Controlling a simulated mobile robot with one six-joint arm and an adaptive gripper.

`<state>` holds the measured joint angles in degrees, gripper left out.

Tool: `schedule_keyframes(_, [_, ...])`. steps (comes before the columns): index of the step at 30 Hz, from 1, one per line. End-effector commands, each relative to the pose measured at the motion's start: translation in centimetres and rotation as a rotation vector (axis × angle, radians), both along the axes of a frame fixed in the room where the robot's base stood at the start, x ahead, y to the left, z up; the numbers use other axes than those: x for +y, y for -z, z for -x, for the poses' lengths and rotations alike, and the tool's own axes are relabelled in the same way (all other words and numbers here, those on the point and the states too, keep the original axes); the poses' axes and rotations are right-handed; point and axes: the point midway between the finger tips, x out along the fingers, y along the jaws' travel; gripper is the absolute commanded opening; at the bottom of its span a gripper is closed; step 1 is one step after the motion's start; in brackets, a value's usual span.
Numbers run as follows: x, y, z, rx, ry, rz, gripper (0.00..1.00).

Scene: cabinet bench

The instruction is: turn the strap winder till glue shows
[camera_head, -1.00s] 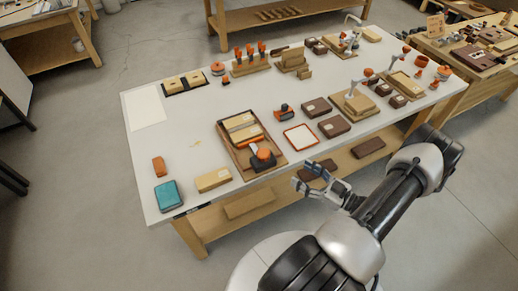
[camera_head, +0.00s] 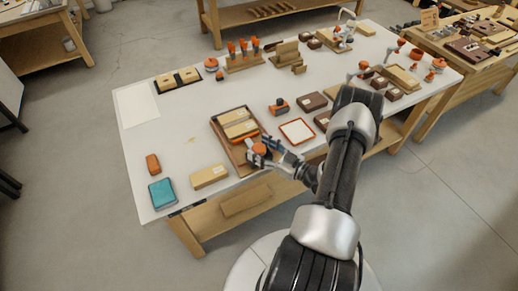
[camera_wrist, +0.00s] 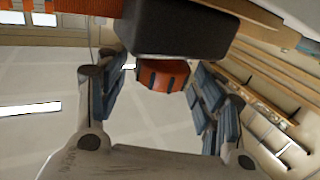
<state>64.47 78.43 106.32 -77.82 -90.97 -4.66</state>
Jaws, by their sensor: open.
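The strap winder is a dark block with an orange ribbed knob (camera_wrist: 163,76), joined to an orange strap (camera_wrist: 78,6) in the wrist view. In the head view the orange part of the winder (camera_head: 258,149) shows at the front end of a brown tray (camera_head: 221,131), beside strapped wooden blocks (camera_head: 239,125). My gripper (camera_head: 266,151) is at the winder and partly hides it. In the wrist view my gripper (camera_wrist: 160,92) is open, with a blue-padded finger on each side of the knob. Gaps show at both sides. I see no glue clearly.
A white panel with a red rim (camera_head: 297,131) and an orange-black tool (camera_head: 279,107) lie right of the tray. A wooden block (camera_head: 209,176), a teal box (camera_head: 162,192) and an orange block (camera_head: 153,164) lie to the left. The table's left middle is mostly clear.

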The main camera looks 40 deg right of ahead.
Motion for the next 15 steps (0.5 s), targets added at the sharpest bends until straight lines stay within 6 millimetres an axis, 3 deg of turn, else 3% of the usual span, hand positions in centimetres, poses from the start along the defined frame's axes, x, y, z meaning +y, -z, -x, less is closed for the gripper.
schedule_keyframes(12, [0.25,-0.04,-1.0,-0.001,0.0,0.0,0.62])
schedule_keyframes(15, [0.24,-0.03,-0.99,-0.001,0.0,0.0,0.56])
